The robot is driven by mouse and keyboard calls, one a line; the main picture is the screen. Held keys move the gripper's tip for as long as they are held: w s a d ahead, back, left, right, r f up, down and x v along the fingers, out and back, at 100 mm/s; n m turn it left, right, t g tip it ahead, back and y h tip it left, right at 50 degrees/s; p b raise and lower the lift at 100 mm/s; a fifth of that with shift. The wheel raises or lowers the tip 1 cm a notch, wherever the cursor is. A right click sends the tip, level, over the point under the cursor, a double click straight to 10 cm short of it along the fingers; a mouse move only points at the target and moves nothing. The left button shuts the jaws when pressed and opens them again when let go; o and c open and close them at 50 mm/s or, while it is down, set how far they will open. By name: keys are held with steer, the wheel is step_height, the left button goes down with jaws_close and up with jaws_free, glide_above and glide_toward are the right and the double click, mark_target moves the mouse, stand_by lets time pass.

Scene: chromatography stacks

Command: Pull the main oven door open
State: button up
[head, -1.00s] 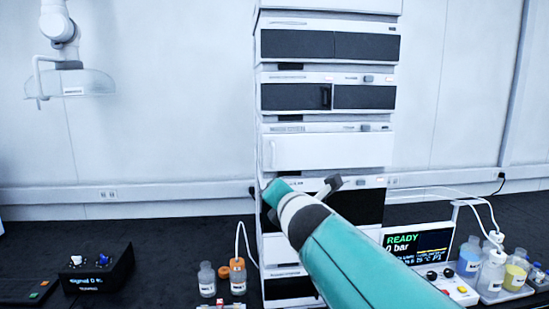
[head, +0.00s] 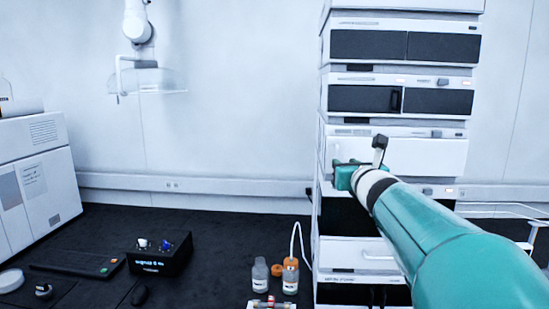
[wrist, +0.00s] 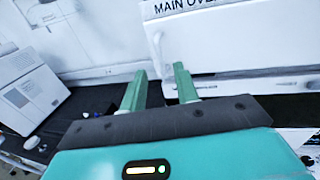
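The main oven (head: 430,155) is a white module in the middle of the instrument stack, with its white front door closed. A slim white upright handle (wrist: 158,44) is at the door's left edge. My gripper (wrist: 159,70) is open and empty, its two green fingers apart. The handle appears ahead of the gap between the fingertips; I see no contact. In the head view my gripper (head: 345,174) is at the oven's lower left, and my arm hides part of the front.
Other modules (head: 405,46) sit above and below the oven. Small bottles (head: 260,274) stand at the stack's left foot. A black control box (head: 160,255) and a white instrument (head: 38,180) stand farther left. The dark bench between the box and bottles is clear.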

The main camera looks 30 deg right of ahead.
steer(key=x, duration=0.5)
steer(key=shift+w+d, duration=0.1)
steer(key=shift+w, duration=0.2)
jaws_close()
